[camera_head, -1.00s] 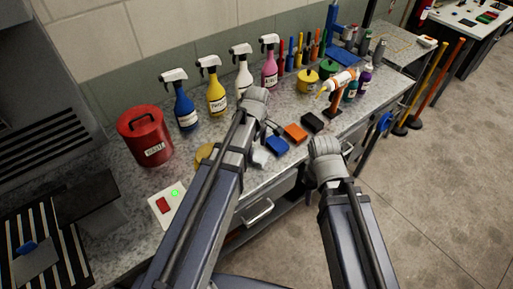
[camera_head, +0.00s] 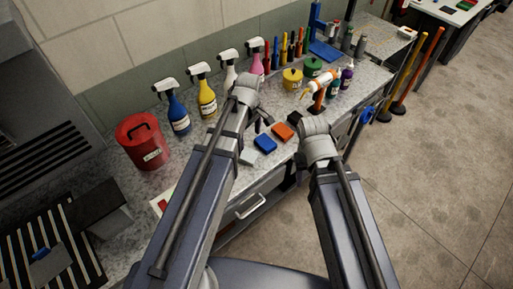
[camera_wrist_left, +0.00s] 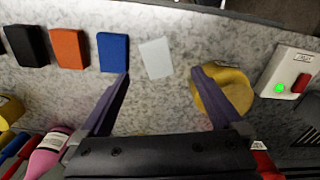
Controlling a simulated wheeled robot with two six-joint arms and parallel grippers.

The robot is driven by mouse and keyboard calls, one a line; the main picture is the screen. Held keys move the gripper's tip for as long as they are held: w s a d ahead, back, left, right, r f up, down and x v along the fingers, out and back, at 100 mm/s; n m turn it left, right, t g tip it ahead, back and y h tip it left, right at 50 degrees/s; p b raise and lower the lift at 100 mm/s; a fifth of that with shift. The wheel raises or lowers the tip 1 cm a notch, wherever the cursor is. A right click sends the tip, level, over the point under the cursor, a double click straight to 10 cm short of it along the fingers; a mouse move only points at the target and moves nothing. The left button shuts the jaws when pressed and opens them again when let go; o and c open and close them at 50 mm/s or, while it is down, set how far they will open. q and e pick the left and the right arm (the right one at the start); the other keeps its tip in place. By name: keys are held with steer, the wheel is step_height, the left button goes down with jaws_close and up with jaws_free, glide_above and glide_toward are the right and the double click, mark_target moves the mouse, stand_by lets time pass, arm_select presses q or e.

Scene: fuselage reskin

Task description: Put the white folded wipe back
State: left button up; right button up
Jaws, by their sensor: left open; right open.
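The white folded wipe (camera_wrist_left: 156,58) lies flat on the speckled worktop, next to the blue block (camera_wrist_left: 113,52). In the head view only a pale part of the wipe (camera_head: 248,157) shows beside my left forearm. My left gripper (camera_wrist_left: 160,78) is open and empty, pointing down over the worktop. Its fingers straddle the line of the wipe, with the blue block by one fingertip and a yellow round item (camera_wrist_left: 230,92) by the other. In the head view my left gripper (camera_head: 260,120) is partly hidden by its wrist. My right gripper (camera_head: 316,145) is open by the bench's front edge, its fingers mostly hidden.
Orange (camera_head: 282,131) and black (camera_wrist_left: 27,45) blocks continue the row beyond the blue one. Spray bottles (camera_head: 207,92) stand behind, with a red waste can (camera_head: 143,141) at left. A switch box (camera_wrist_left: 289,76) with a green light sits past the yellow item.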

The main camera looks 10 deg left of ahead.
arm_select(q)
steer(key=s+d+m+y, duration=0.1)
steer(key=s+d+m, duration=0.8)
steer(key=s+m, duration=0.4)
steer(key=shift+m, duration=1.8)
steer(key=shift+r, duration=0.1)
